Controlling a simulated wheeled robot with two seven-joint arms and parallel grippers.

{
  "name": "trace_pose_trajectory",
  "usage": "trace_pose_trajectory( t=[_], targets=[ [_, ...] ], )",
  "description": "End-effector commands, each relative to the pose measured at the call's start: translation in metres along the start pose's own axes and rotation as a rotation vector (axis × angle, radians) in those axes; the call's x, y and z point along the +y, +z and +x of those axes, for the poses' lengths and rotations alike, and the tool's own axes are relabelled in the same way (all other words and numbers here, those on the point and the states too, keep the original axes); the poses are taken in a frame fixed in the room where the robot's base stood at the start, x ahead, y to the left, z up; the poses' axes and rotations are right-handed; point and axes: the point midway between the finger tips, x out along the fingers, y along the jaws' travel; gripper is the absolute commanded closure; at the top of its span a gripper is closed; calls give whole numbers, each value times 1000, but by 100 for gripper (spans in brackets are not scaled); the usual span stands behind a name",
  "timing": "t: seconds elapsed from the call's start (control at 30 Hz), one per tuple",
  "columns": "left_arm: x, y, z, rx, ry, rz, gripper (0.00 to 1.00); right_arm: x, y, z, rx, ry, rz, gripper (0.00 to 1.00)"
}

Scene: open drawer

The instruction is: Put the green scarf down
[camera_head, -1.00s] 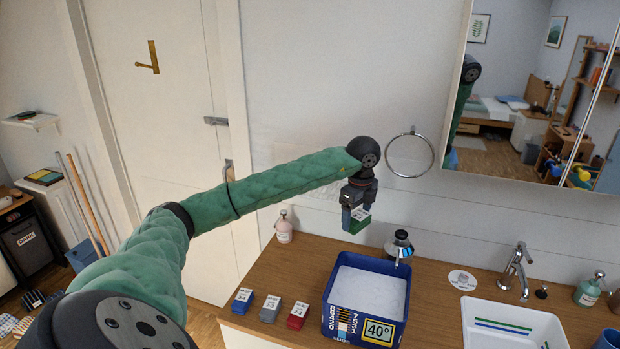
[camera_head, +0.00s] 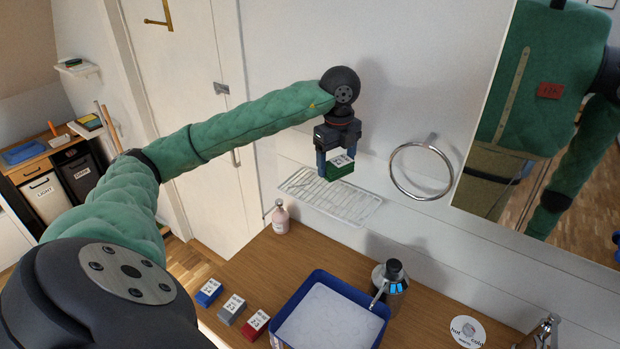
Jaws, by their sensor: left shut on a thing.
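The green scarf (camera_head: 339,169) is a small folded green block with a white label on top. My left gripper (camera_head: 336,160) is shut on it and holds it in the air, above the back of the wooden counter and in front of a white wire rack (camera_head: 342,201) on the wall. The scarf appears apart from the rack, though the exact gap is hard to tell. Blue (camera_head: 208,292), grey (camera_head: 231,309) and red (camera_head: 255,325) folded blocks with similar labels lie in a row on the counter. My right gripper is not in view.
A blue basin of white suds (camera_head: 329,318) stands on the counter (camera_head: 262,262). A pink bottle (camera_head: 280,218) and a dark-topped dispenser (camera_head: 388,281) stand near the wall. A metal ring (camera_head: 420,171) hangs right of the gripper, beside the mirror (camera_head: 540,150).

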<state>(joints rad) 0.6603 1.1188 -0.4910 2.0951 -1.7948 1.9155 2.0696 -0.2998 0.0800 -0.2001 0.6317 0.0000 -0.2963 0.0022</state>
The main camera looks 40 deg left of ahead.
Motion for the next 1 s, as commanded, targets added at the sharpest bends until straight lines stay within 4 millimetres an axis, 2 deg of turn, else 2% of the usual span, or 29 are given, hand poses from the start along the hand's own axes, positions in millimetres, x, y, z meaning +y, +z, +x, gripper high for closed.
trace_pose_trajectory(
  t=[0.07, 0.3, 0.43, 0.7, 1.0],
  targets=[
    [2, -2, -1, 2, 4, 14, 49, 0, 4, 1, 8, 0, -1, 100],
    [5, -4, -1, 6, 17, 38, 49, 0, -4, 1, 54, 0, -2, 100],
    [6, 3, 5, 5, 20, 46, 49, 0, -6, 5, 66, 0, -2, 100],
    [8, 49, 35, 4, 20, 45, 49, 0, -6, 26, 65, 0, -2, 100],
    [10, 99, 64, 5, 20, 47, 49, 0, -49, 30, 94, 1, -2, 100]
  ],
)
